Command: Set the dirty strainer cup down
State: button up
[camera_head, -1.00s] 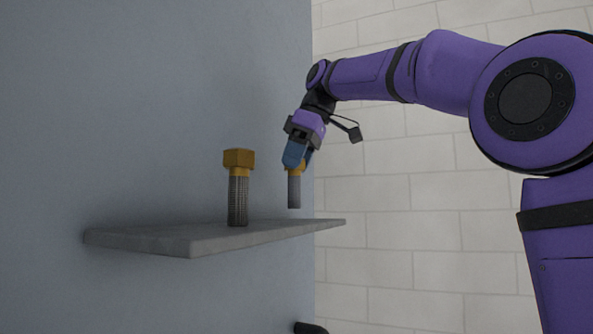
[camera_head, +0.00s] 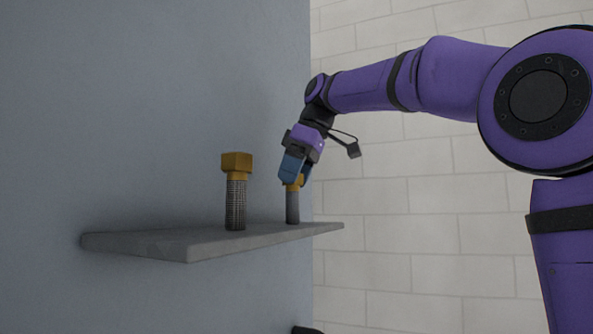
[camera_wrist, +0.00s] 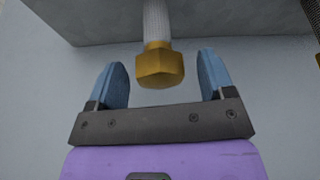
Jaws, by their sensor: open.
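Two strainer cups with brass hex heads and mesh bodies stand on a grey shelf (camera_head: 215,240). The near one (camera_head: 236,195) is upright at the left, apart from my gripper. The far one (camera_head: 293,207) stands upright near the shelf's right end, its foot at the shelf surface. My gripper (camera_head: 292,180) is at the head of the far cup. In the wrist view my gripper (camera_wrist: 160,80) is open, with blue fingers on either side of that cup's brass head (camera_wrist: 159,66) and gaps visible on both sides. Its mesh body (camera_wrist: 157,20) runs towards the shelf.
The shelf juts from a blue-grey wall (camera_head: 150,100). The near cup's edge shows at the upper right of the wrist view (camera_wrist: 313,20). A pale block wall (camera_head: 420,220) is behind. The space above the shelf between the cups is clear.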

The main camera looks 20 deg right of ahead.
jog(key=v, duration=1.2)
jog(key=shift+r, duration=0.15)
jog(key=shift+a, duration=0.1)
jog(key=s+d+f+m+t+h, duration=0.1)
jog(key=s+f+m, duration=0.2)
jog(key=s+f, duration=0.4)
jog(key=s+d+f+m+h, duration=0.1)
jog(key=s+f+m, duration=0.3)
jog(key=f, duration=1.6)
jog(key=s+d+f+m+t+h, duration=0.1)
jog(key=s+f+m, duration=0.2)
jog(key=s+f, duration=0.9)
notch_tip(320, 180, down, 2)
jog(key=shift+f+m+t+h, duration=0.15)
jog(key=shift+m+t+h, duration=0.15)
jog(key=shift+m+h, duration=0.1)
jog(key=shift+s, duration=0.15)
